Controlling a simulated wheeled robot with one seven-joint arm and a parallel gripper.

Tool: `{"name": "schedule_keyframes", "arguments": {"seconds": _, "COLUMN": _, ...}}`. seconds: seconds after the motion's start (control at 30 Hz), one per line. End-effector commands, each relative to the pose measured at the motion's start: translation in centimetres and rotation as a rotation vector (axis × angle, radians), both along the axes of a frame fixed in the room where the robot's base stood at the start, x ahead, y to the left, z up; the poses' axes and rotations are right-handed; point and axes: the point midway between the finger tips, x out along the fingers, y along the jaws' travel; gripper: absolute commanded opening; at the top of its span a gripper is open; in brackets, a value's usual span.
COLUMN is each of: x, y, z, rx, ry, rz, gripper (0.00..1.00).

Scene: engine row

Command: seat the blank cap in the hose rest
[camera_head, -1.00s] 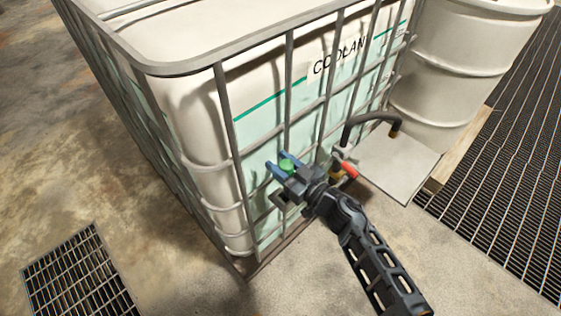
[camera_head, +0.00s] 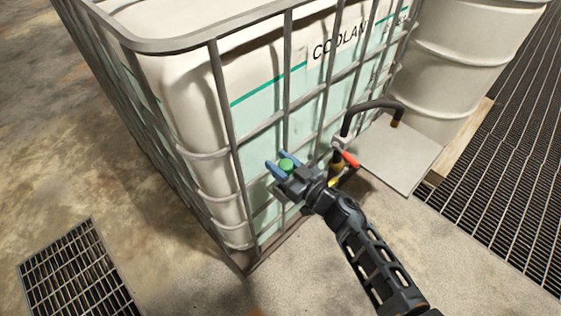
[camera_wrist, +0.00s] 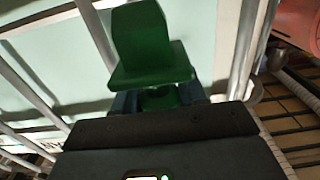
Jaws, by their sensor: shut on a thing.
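The blank cap, a green piece (camera_head: 287,165), sits between the blue fingers of my gripper (camera_head: 278,162). My gripper is shut on it and holds it in front of the caged coolant tank (camera_head: 262,92). In the wrist view the cap (camera_wrist: 150,45) shows a block-shaped upper part, a wider flange and a narrower part low between the dark fingers (camera_wrist: 160,100). I cannot make out a hose rest for sure in either view. A black hose (camera_head: 372,104) with a brown end arches from beside the tank's valve, right of my gripper.
The red-handled valve (camera_head: 348,158) is close to the right of my gripper. The tank's grey cage bars (camera_head: 225,110) stand just behind it. A grey plate (camera_head: 400,165) and a white drum (camera_head: 460,70) lie further right. The floor (camera_head: 190,285) in front is open.

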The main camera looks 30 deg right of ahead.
Motion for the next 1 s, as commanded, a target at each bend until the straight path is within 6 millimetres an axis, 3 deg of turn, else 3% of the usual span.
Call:
{"name": "schedule_keyframes", "arguments": {"seconds": 0.6, "x": 0.0, "y": 0.0, "z": -3.5, "rx": 0.000, "ry": 0.000, "rz": 0.000, "gripper": 0.09}}
{"name": "schedule_keyframes", "arguments": {"seconds": 1.0, "x": 0.0, "y": 0.0, "z": -4.6, "rx": 0.000, "ry": -0.001, "rz": 0.000, "gripper": 0.09}}
